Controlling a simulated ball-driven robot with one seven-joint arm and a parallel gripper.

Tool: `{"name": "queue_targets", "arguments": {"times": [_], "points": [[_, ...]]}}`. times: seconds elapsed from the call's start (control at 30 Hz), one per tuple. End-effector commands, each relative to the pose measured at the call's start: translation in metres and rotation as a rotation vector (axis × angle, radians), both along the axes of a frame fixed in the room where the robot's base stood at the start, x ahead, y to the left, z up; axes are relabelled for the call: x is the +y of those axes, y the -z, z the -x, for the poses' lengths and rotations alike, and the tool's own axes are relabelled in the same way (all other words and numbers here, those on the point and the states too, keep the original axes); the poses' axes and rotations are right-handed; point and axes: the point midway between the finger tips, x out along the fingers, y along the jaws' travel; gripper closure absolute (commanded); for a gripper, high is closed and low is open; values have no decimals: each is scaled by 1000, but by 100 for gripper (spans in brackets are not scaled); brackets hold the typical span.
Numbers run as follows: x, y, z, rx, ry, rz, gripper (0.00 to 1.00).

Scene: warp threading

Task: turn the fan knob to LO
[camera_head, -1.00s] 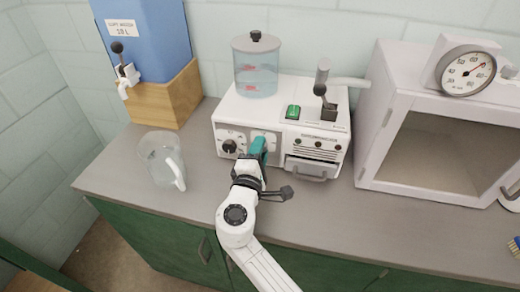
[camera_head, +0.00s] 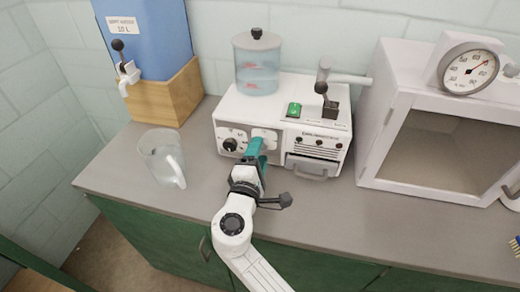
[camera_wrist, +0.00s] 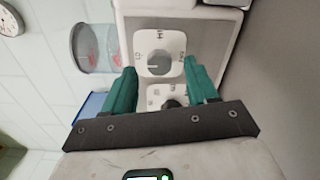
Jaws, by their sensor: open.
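The white machine (camera_head: 300,120) stands on the counter. Its front has a left dial plate with a black knob (camera_head: 230,145) and a right dial plate (camera_head: 266,134), partly hidden by my gripper (camera_head: 256,146). In the wrist view, the right plate (camera_wrist: 177,47) with its round grey knob (camera_wrist: 159,63) lies between and beyond the teal fingertips. The black knob (camera_wrist: 172,103) is lower, partly behind the gripper. My gripper (camera_wrist: 160,68) is open; contact with the grey knob cannot be told.
A clear jug (camera_head: 162,157) stands left of the machine. A blue water tank (camera_head: 147,40) on a wooden block is behind it. A lever (camera_head: 326,95) and a clear canister (camera_head: 257,64) top the machine. A white cabinet (camera_head: 378,135) stands right. The front counter is mostly clear.

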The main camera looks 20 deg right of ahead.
Motion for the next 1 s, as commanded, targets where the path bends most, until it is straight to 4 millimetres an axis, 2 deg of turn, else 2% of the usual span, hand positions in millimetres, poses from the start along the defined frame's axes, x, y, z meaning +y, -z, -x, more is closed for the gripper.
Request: {"name": "queue_targets", "arguments": {"times": [0.2,0.4,0.6,1.0], "points": [[28,2,36,1,-5,-1,42],[44,1,59,0,-4,-1,42],[50,1,68,1,-2,-1,42],[50,1,69,0,-1,0,42]]}}
